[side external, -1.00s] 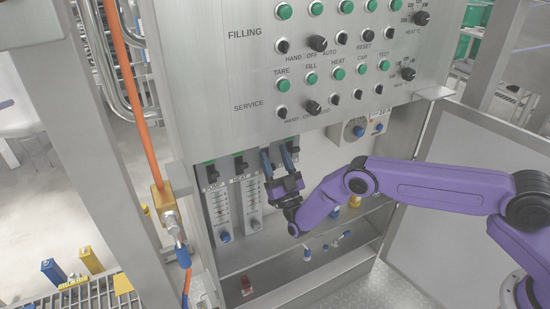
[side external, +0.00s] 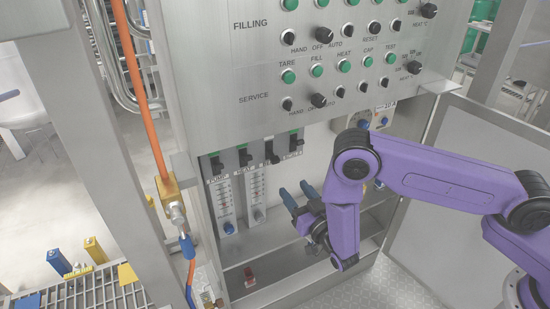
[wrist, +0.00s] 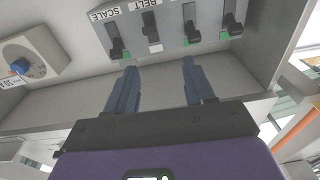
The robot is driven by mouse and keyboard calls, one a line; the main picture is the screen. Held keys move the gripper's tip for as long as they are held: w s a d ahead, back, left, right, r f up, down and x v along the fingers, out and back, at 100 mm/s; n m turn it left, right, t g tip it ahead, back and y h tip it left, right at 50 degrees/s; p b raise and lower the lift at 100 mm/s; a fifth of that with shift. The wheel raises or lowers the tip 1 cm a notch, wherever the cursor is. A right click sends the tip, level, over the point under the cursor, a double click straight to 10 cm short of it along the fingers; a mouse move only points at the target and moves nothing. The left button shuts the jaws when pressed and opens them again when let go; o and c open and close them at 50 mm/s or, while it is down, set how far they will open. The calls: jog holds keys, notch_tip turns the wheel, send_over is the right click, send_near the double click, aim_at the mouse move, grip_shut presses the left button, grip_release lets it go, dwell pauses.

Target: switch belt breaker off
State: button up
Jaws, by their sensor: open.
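The belt breaker (wrist: 151,30), under the BELT label, is one of a row of dark-lever breakers; it also shows third from the left in the side view (side external: 271,153). Its lever sits lower than its neighbours' in the side view, and no green shows on it. The other breakers show green. My gripper (side external: 296,190) is open and empty, below the breaker row and in front of the panel recess. In the wrist view its two blue-grey fingers (wrist: 159,66) point toward the row, apart from the belt breaker.
The scale breaker (wrist: 117,40) and the heat breaker (side external: 244,157) stand on either side. A rotary dial (wrist: 22,66) is on the panel nearby. The button panel (side external: 330,60) overhangs above. A shelf with a red item (side external: 249,277) lies below.

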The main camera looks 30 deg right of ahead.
aim_at(275, 159)
jog(key=shift+g, duration=0.4)
jog(key=w, duration=0.5)
jog(key=w+d, duration=0.1)
jog(key=w, duration=0.9)
jog(key=shift+d+r, duration=0.15)
